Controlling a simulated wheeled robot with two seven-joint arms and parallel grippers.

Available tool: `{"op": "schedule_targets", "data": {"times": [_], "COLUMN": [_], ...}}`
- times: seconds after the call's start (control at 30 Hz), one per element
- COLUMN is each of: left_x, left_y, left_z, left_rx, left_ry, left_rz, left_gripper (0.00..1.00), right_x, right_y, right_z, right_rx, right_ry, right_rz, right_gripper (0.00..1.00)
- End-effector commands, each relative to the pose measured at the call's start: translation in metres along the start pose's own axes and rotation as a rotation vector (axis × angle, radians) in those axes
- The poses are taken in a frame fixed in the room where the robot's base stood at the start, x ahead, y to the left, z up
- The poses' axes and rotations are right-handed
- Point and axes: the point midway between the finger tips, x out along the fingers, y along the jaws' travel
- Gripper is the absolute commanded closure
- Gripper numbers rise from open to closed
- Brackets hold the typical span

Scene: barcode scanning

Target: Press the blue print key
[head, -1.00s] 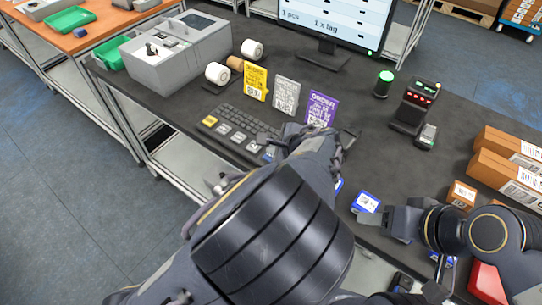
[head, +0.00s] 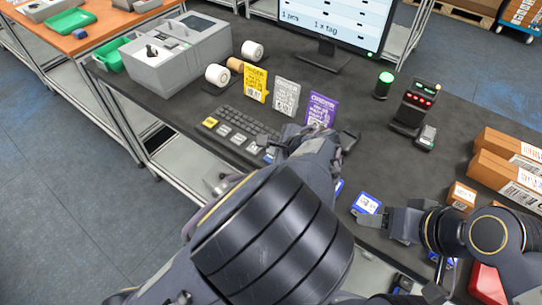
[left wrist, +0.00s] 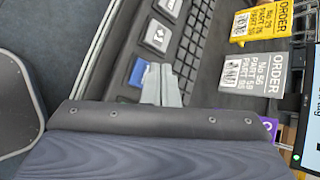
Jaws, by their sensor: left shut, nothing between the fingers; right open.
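The blue print key (left wrist: 138,72) is on the keyboard's lower row, below a grey key, in the left wrist view. My left gripper (left wrist: 162,85) is shut and empty. Its fingertips are right beside the blue key, overlapping its edge in this view; I cannot tell whether they touch it. In the head view my left arm hides most of this gripper and the key's surroundings. The keyboard (head: 236,128) lies on the dark table. My right gripper (head: 380,222) is open near a blue-and-white card (head: 367,203) at the front of the table.
Yellow (head: 255,82), grey (head: 286,96) and purple (head: 321,110) order cards stand behind the keyboard. A grey printer (head: 175,55) is at left. A monitor (head: 335,22) stands behind. A scanner stand (head: 414,105) and cardboard boxes (head: 508,165) are on the right.

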Motion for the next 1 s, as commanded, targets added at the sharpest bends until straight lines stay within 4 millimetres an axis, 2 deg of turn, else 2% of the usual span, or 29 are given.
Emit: {"op": "schedule_targets", "data": {"times": [0.67, 1.0], "left_x": [0.0001, 0.0065], "left_y": [0.0001, 0.0045], "left_z": [-0.0001, -0.0041], "left_rx": [0.0, 0.0], "left_ry": [0.0, -0.001], "left_rz": [0.0, 0.0], "left_gripper": [1.0, 1.0], "right_x": [0.0001, 0.005], "right_y": [0.0, 0.0023], "right_z": [0.0, 0.0025], "right_rx": [0.0, 0.0], "right_ry": [0.0, 0.0], "right_rz": [0.0, 0.0], "right_gripper": [0.44, 0.44]}}
